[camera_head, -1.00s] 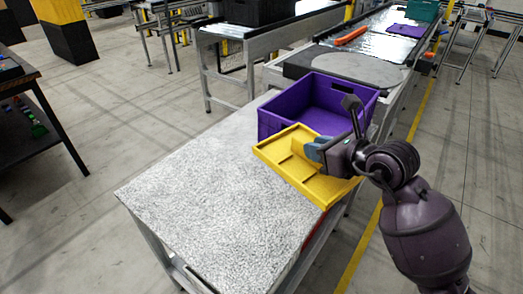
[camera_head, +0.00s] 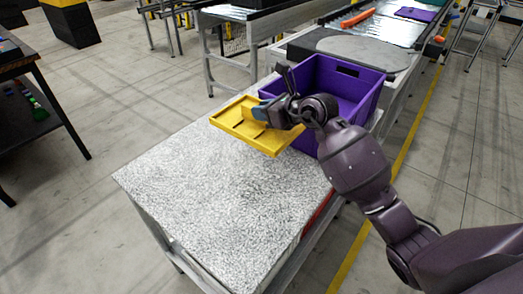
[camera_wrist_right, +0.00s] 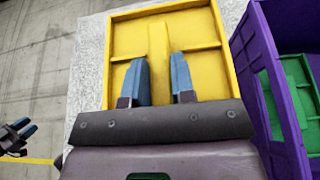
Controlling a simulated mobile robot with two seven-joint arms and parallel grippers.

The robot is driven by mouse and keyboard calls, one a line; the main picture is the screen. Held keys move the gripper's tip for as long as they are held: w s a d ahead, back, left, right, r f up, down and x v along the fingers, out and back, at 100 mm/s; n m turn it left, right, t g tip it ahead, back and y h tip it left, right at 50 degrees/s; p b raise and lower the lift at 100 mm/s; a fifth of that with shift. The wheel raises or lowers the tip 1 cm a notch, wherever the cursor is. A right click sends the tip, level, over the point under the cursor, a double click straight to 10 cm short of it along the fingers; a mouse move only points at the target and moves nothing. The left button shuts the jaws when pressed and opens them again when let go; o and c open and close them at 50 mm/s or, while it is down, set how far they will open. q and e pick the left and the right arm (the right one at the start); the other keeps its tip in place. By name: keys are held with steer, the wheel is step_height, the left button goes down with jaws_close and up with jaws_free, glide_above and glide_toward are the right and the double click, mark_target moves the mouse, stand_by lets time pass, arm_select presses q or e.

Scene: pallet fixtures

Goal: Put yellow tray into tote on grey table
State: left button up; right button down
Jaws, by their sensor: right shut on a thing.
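The yellow tray (camera_head: 240,130), shallow with low ribs, is in my right gripper (camera_head: 266,109), whose blue fingers are shut on its middle rib. The tray appears raised over the grey speckled table (camera_head: 215,205) and hides the left part of the purple tote (camera_head: 360,95). In the right wrist view the tray (camera_wrist_right: 205,30) fills the middle, and my right gripper's fingers (camera_wrist_right: 160,82) straddle the rib. The tote (camera_wrist_right: 255,60) is beside it on the right, with something green inside. My left gripper (camera_wrist_right: 22,128) shows small at the left edge; its opening is unclear.
The near part of the grey table is clear. A conveyor (camera_head: 385,35) with an orange item (camera_head: 357,18) lies behind the tote. A dark shelf (camera_head: 30,110) stands at the left.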

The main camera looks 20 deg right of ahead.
step_height(320, 180, down, 16)
steer(key=b, duration=0.3)
steer(key=shift+r, duration=0.2)
steer(key=shift+f, duration=0.15)
steer(key=shift+f, duration=0.1)
steer(key=c, duration=1)
jaws_free()
